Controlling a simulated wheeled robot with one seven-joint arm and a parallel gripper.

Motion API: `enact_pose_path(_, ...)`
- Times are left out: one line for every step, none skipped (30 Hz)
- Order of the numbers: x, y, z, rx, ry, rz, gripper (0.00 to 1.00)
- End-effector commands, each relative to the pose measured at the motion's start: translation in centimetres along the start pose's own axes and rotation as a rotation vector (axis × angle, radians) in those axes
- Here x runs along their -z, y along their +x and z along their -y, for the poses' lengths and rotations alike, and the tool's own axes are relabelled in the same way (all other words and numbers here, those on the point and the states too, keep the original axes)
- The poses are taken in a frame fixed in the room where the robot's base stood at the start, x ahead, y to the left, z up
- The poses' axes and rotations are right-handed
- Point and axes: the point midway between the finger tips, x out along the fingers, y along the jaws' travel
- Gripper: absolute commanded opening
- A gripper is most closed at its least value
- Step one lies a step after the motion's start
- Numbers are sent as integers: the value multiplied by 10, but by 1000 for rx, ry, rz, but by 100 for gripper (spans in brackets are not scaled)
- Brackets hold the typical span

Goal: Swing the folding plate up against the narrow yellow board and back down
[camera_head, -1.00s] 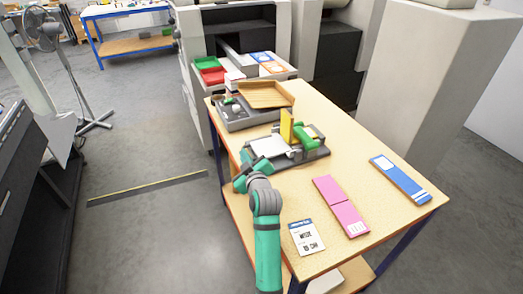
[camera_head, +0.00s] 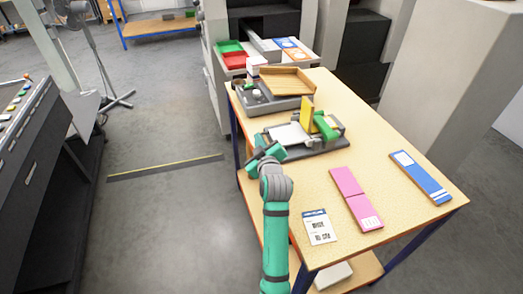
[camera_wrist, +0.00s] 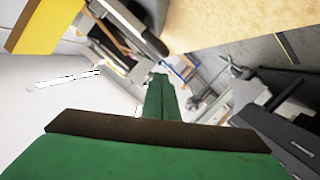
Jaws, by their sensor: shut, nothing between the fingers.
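The folding plate (camera_head: 288,135) is pale and lies about flat on a grey base (camera_head: 318,152) on the wooden table. The narrow yellow board (camera_head: 307,113) stands upright at the plate's right side, with a green block (camera_head: 326,126) beside it. My gripper (camera_head: 262,152) is at the near left edge of the base, beside the plate; I cannot tell whether it touches. In the wrist view its green finger (camera_wrist: 160,100) shows shut and empty. The yellow board also shows at the upper left there (camera_wrist: 45,22).
A grey tray (camera_head: 262,105) with a wooden box (camera_head: 288,82) stands behind the base. A pink strip (camera_head: 352,195), a blue strip (camera_head: 420,178) and a printed card (camera_head: 319,227) lie nearer on the table.

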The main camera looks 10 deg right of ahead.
Motion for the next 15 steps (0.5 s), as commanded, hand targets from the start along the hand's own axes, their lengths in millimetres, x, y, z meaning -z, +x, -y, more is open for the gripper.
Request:
enact_pose_path(13,-2,0,-1,-2,-6,0)
enact_pose_path(19,-4,-1,-2,-3,-7,0)
enact_pose_path(16,-12,0,-2,0,-2,0)
enact_pose_path(15,-20,-2,-4,1,-2,0)
enact_pose_path(14,-27,-2,-5,1,-1,0)
enact_pose_path(14,-36,-4,-7,1,0,0)
enact_pose_path(13,-42,-5,-8,2,0,0)
enact_pose_path(13,-48,-5,-9,2,0,0)
enact_pose_path(13,-56,-6,-9,2,0,0)
enact_pose_path(13,-62,-6,-9,2,0,0)
enact_pose_path(13,-68,-5,-8,3,0,0)
enact_pose_path(14,-74,-5,-7,2,0,0)
enact_pose_path(15,-79,-4,-7,2,-2,0)
enact_pose_path(15,-83,-3,-6,1,-2,0)
enact_pose_path(16,-88,-2,-4,1,-3,0)
